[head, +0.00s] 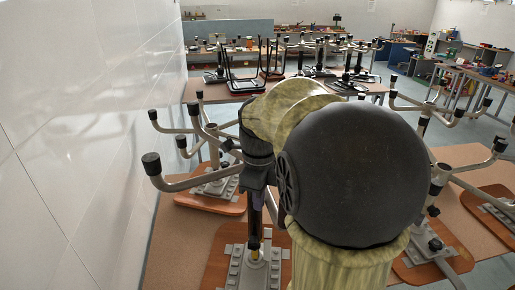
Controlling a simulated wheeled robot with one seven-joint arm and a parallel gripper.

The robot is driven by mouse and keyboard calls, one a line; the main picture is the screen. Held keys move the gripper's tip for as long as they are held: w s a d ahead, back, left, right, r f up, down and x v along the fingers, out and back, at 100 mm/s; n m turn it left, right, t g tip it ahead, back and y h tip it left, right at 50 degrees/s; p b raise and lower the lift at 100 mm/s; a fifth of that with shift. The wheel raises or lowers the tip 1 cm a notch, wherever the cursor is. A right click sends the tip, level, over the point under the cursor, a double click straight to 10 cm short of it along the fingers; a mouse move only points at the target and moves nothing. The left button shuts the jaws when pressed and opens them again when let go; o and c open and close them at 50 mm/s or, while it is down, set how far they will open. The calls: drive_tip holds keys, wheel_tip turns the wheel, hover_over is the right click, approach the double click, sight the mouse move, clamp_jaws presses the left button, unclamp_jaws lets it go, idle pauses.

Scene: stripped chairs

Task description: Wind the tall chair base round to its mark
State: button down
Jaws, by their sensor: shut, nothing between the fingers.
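The tall chair base stands upside down nearest me, its grey plate (250,270) on a wooden seat board. A dark column with a brass-coloured lower end (255,245) rises from the plate. One bent metal leg (195,182) with a black cap (151,163) reaches out left. My gripper (259,188) is at the top of this column, by the hub. It is shut and holds nothing. My own arm hides most of the hub and the legs on the right. I cannot tell whether my gripper touches a leg. No mark can be made out.
More upturned bases stand close by, one behind to the left (213,150) and one to the right (437,180), their legs sticking out. A white wall (80,130) runs along the left. Further tables with chair parts and tools (480,72) stand behind.

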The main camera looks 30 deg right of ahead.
drive_tip(key=shift+d, duration=0.15)
drive_tip(key=shift+s+d, duration=0.25)
drive_tip(key=shift+d, duration=0.4)
drive_tip(key=shift+s+d, duration=0.25)
drive_tip(key=shift+d, duration=0.35)
drive_tip(key=shift+d, duration=0.1)
drive_tip(key=shift+s+d, duration=0.2)
drive_tip(key=shift+d, duration=1.15)
drive_tip(key=shift+a+p, duration=0.1)
drive_tip(key=shift+p, duration=0.2)
drive_tip(key=shift+w+a, duration=0.1)
drive_tip(key=shift+a, duration=0.55)
